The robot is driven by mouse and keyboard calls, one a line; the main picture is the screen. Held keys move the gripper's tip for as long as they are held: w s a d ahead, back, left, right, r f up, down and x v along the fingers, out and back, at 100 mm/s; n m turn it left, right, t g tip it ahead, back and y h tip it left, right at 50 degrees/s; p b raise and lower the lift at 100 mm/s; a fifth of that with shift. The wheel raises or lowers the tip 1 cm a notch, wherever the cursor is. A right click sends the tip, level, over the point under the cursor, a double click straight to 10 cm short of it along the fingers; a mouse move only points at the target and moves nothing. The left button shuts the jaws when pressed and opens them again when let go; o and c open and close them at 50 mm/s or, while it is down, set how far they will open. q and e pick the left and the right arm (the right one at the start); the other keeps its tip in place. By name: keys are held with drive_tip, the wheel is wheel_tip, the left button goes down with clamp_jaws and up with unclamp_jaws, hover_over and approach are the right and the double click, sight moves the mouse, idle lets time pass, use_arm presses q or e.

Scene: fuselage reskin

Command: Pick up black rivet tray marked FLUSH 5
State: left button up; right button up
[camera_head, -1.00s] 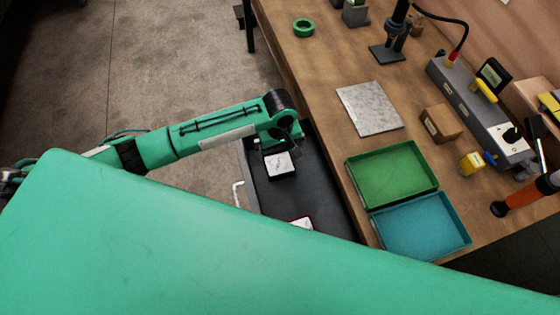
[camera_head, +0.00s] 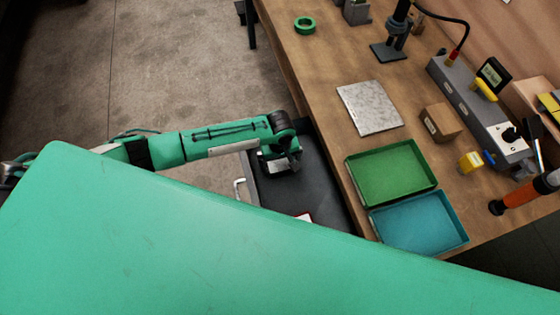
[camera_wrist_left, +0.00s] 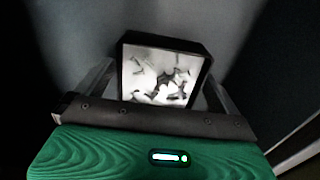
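A small black tray (camera_wrist_left: 166,42) with silvery-white rivet-like pieces in it shows in the left wrist view. Any marking on it cannot be read. My left gripper (camera_wrist_left: 158,92) is open, with one finger to the left of the tray and one to the right. I cannot tell whether the fingers touch it. In the head view, my left gripper (camera_head: 282,163) is low over the dark surface beside the workbench and mostly hides the tray. My right gripper is not in view.
A dark drawer-like surface (camera_head: 322,190) lies left of the wooden bench (camera_head: 330,95). A red-edged tray (camera_head: 304,217) is partly hidden nearer me. On the bench are a green tray (camera_head: 392,172), a blue tray (camera_head: 420,222), a metal plate (camera_head: 370,107) and a cardboard box (camera_head: 441,122).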

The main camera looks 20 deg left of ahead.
use_arm(q)
drive_tip(key=c, duration=1)
drive_tip(key=shift+r, duration=0.1)
drive_tip(key=shift+c, duration=0.2)
